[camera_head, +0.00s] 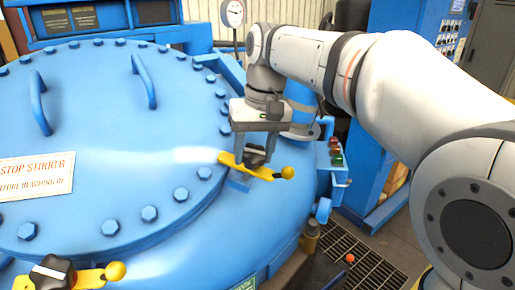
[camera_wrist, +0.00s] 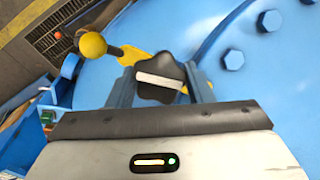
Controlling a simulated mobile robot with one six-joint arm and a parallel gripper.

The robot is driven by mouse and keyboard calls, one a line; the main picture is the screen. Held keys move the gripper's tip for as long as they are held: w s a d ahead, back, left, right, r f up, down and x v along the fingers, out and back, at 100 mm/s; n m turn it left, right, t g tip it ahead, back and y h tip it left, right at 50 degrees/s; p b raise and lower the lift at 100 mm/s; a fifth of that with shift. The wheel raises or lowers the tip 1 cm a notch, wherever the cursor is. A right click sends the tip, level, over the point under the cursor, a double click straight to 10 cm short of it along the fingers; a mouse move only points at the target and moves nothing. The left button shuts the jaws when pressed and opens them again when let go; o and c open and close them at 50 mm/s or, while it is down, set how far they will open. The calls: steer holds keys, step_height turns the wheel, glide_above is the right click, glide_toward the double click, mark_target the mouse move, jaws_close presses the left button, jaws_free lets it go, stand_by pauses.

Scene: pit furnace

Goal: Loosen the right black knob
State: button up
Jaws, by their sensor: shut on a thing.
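The right black knob (camera_head: 255,156) sits on a yellow clamp bar (camera_head: 233,160) at the right rim of the blue furnace lid. In the wrist view the knob (camera_wrist: 160,80) shows a white stripe across its top. My gripper (camera_head: 256,153) points down over it, one finger on each side, and is shut on the knob. The wrist view shows the fingers (camera_wrist: 160,88) at the knob's two sides. The bar's yellow ball end (camera_head: 288,172) sticks out to the right. A second black knob (camera_head: 52,272) with a white stripe sits on another yellow bar at the lower left.
The blue lid (camera_head: 110,110) carries bolts around its rim, two handles (camera_head: 145,82) and a stop-stirrer sign (camera_head: 36,176). A pressure gauge (camera_head: 233,13) stands behind my arm. A button box (camera_head: 335,153) and a floor grate (camera_head: 350,250) are at the right.

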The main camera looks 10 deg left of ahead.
mark_target(248, 157)
steer(key=n, duration=0.3)
steer(key=n+t+h+p, duration=0.1)
steer(key=n, duration=0.2)
steer(key=shift+s+a+r+h, duration=0.1)
steer(key=shift+h, duration=0.2)
steer(key=n+t, duration=0.1)
steer(key=n, duration=0.1)
steer(key=n+t, duration=0.1)
steer(key=n, duration=0.2)
steer(key=shift+h, duration=0.3)
steer(key=shift+n, duration=0.3)
steer(key=o, duration=1)
steer(key=shift+s, duration=0.1)
steer(key=v, duration=0.7)
steer(key=shift+s+r, duration=0.2)
steer(key=shift+r, duration=0.1)
